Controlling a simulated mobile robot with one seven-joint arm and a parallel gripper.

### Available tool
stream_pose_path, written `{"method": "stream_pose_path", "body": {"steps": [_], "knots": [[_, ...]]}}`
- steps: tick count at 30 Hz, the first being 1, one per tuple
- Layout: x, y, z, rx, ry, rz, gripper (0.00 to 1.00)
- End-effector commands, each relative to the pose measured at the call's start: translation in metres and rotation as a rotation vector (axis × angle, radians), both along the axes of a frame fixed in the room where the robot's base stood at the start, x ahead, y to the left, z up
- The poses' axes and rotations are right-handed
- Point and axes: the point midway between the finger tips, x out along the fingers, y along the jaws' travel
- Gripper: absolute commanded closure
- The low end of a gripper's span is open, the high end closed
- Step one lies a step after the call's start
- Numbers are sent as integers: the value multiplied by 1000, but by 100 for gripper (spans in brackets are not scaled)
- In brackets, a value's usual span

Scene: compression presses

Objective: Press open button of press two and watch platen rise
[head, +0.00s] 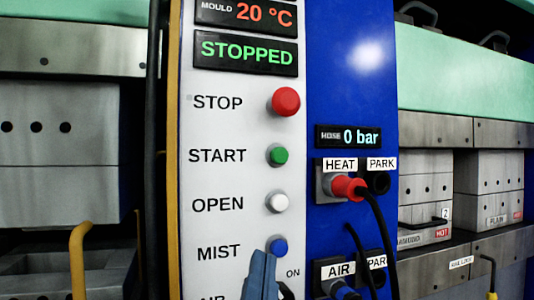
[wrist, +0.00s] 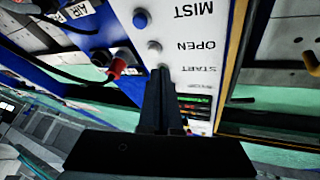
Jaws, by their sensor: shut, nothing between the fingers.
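The white control panel (head: 215,130) fills the middle of the head view and reads STOPPED. Its white OPEN button (head: 277,202) sits below the green START button (head: 277,155) and above the blue MIST button (head: 277,247). My gripper (head: 262,262) is shut and empty, just below and left of the MIST button in the head view. The wrist view shows the panel upside down; there the shut fingers (wrist: 161,75) end just short of the OPEN button (wrist: 154,47) in the picture. Contact is not visible. Which platen belongs to this panel is unclear.
A red STOP button (head: 285,102) is above START. A red plug (head: 349,187) with a black cable sits in the HEAT socket on the blue side. Steel mould blocks (head: 58,125) stand left; others (head: 487,190) stand right, one block labelled 2. A yellow handle (head: 78,255) stands lower left.

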Motion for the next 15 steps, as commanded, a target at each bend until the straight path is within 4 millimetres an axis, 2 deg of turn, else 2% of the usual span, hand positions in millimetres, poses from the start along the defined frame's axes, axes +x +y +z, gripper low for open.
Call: {"method": "stream_pose_path", "body": {"steps": [1,15], "knots": [[3,-1,15,32,31,0,100],[13,-24,33,368,252,-69,100]]}}
